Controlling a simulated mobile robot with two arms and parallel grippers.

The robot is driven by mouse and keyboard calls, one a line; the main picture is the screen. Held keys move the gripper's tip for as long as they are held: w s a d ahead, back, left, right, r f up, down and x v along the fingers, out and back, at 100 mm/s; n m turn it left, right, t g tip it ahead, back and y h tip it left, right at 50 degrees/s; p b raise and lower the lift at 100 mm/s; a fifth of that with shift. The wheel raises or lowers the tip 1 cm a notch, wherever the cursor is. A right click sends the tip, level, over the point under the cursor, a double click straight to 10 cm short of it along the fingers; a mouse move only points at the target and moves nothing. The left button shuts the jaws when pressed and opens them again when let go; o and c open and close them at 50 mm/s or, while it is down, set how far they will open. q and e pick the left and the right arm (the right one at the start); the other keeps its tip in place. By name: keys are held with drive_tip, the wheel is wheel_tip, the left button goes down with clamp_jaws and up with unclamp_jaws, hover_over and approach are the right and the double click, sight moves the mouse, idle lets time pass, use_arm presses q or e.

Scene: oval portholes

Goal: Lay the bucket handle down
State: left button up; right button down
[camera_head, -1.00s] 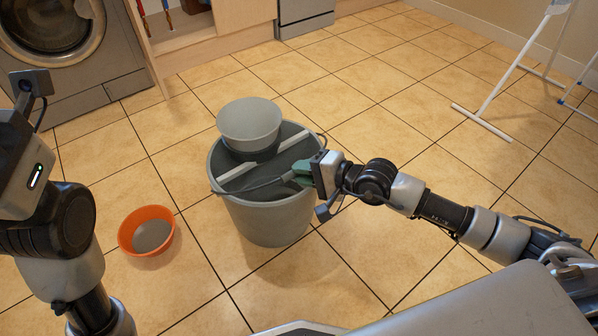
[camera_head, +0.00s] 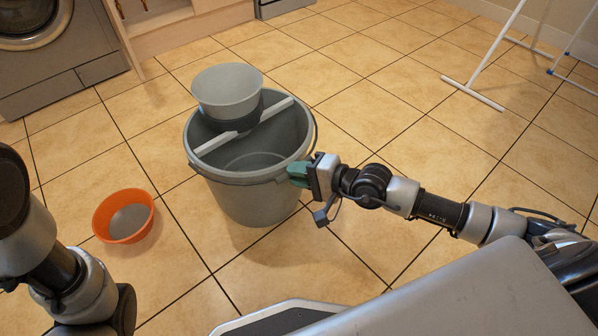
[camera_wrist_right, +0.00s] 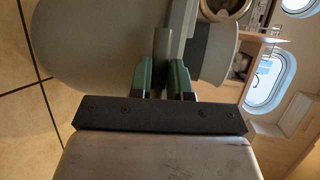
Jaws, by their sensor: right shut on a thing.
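A large grey bucket (camera_head: 248,198) stands upright on the tiled floor, with a pale bar across its mouth and a smaller grey bowl (camera_head: 228,90) with a dark lower part at its back rim. The thin dark handle (camera_head: 316,132) shows outside the bucket's right rim and runs down toward my right gripper (camera_head: 296,172). That gripper's green fingers are at the near right rim. In the right wrist view the fingers (camera_wrist_right: 163,78) are closed around a grey grip piece (camera_wrist_right: 163,50), beside the bucket wall (camera_wrist_right: 90,45). My left gripper is out of view; only its arm shows.
An orange bowl (camera_head: 124,217) stands on the floor left of the bucket. A washing machine (camera_head: 45,60) and wooden cabinets (camera_head: 170,35) are behind. A white rack (camera_head: 485,60) stands at the back right.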

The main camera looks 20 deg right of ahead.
drive_tip(key=shift+s+f, duration=0.2)
drive_tip(key=shift+f, duration=0.6)
drive_tip(key=c, duration=1.5)
unclamp_jaws()
drive_tip(key=o, duration=0.4)
drive_tip(key=shift+w+f, duration=0.1)
drive_tip(key=shift+o, duration=0.2)
drive_tip(key=p+v, duration=0.1)
drive_tip(key=v, duration=0.9)
drive_tip(key=shift+d+r, duration=0.2)
drive_tip(key=shift+r, duration=0.3)
